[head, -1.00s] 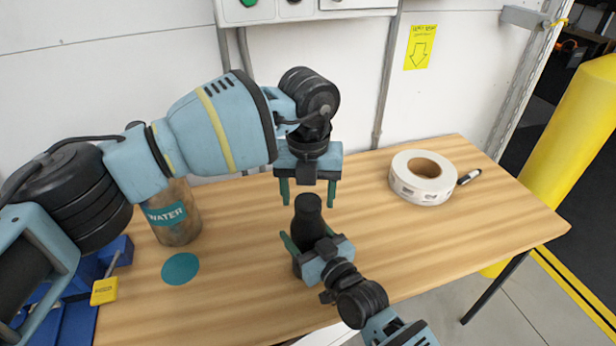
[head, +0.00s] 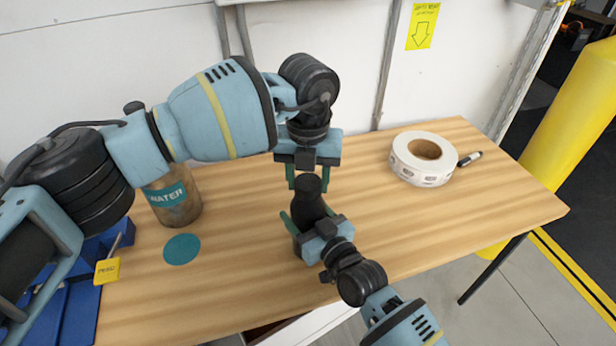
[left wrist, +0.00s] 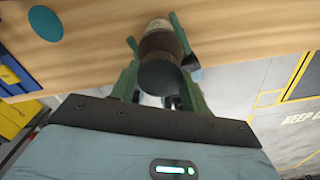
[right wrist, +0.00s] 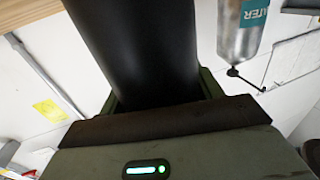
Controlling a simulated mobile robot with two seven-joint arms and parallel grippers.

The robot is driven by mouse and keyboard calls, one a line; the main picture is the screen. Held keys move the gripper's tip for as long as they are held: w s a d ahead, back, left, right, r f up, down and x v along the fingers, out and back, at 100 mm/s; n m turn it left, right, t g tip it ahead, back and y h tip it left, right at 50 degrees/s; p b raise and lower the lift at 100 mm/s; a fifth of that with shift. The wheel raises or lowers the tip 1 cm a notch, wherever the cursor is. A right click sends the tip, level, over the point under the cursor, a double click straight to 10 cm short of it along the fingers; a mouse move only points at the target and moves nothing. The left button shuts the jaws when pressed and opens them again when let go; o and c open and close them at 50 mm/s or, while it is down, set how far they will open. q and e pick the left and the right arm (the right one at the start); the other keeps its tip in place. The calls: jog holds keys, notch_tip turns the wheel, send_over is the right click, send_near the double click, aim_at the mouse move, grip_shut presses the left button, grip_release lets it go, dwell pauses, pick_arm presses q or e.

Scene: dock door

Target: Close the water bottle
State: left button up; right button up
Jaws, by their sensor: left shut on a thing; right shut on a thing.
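A black bottle (head: 306,208) stands upright on the wooden table (head: 400,240) in the head view. My right gripper (head: 305,226) is shut around its lower body, and the dark body fills the right wrist view (right wrist: 135,45). My left gripper (head: 309,181) points down from above and is shut on the bottle's dark top (head: 308,183). In the left wrist view the round dark top (left wrist: 160,76) sits between the fingers. I cannot tell whether the top is a separate cap or how it is seated.
A container labelled WATER (head: 175,205) stands to the left, its top hidden by my left arm. A teal disc (head: 182,249) lies in front of it. A tape roll (head: 423,160) and a marker (head: 470,159) lie at the right. Blue bins (head: 70,290) are at far left.

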pick_arm(q)
jog(key=m, duration=1.4)
jog(key=shift+m, duration=0.4)
jog(key=o, duration=1.2)
jog(key=shift+c, duration=0.2)
notch_tip(320, 180, up, 12)
pick_arm(e)
jog(key=o, duration=2)
jog(key=shift+c, duration=0.2)
